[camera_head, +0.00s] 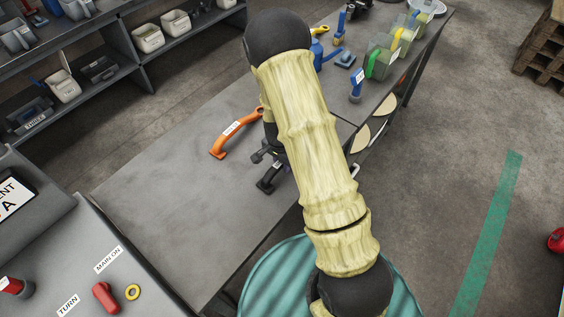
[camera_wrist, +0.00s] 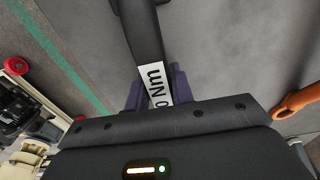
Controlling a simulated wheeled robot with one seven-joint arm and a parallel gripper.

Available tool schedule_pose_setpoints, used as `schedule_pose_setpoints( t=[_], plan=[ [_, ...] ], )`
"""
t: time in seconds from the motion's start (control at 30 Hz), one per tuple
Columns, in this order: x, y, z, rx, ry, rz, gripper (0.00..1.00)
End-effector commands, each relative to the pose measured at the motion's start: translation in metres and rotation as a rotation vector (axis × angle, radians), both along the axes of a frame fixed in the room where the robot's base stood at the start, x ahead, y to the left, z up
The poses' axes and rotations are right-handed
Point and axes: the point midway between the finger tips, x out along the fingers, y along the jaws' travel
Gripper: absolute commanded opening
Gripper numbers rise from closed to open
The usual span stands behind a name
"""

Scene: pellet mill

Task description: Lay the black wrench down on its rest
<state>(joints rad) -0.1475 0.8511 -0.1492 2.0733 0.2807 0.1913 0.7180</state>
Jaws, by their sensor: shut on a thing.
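The black wrench (camera_wrist: 143,35) shows in the wrist view, with a white label ending in "Nm" on its handle. My gripper (camera_wrist: 157,90) is shut on the handle at the label, and the shaft runs away toward the top of the picture. In the head view my gripper (camera_head: 264,154) is mostly hidden behind my sleeved arm, over the right part of the grey table. A dark piece (camera_head: 268,184) shows just below it; I cannot tell whether it is the wrench's end or part of a rest. The rest cannot be made out clearly.
An orange labelled handle (camera_head: 236,134) lies left of my gripper on the grey table (camera_head: 165,165). The table's left part is clear. A blue labelled stand (camera_head: 356,86) and green-banded containers (camera_head: 380,62) stand farther back. A control panel (camera_head: 60,250) is at lower left.

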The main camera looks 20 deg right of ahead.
Motion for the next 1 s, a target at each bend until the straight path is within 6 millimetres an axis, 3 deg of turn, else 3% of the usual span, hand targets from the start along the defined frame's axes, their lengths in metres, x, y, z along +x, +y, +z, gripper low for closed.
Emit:
schedule_pose_setpoints(
  t=[0.17, 0.2, 0.3, 0.33, 0.53, 0.67, 1.0],
  plan=[
    [0.0007, -0.0001, 0.0006, 0.000, -0.002, 0.000, 0.00],
    [0.0008, 0.0000, 0.0006, 0.000, -0.002, 0.000, 0.25],
    [0.0006, 0.0000, 0.0005, 0.000, -0.001, -0.001, 0.45],
    [0.0005, -0.0001, 0.0005, 0.000, -0.001, -0.001, 0.49],
    [0.0003, 0.0000, 0.0002, 0.001, -0.001, -0.001, 0.49],
    [-0.0002, 0.0002, -0.0004, 0.000, 0.001, -0.001, 0.74],
    [0.0000, 0.0001, -0.0001, 0.000, 0.000, -0.001, 0.74]
  ],
)
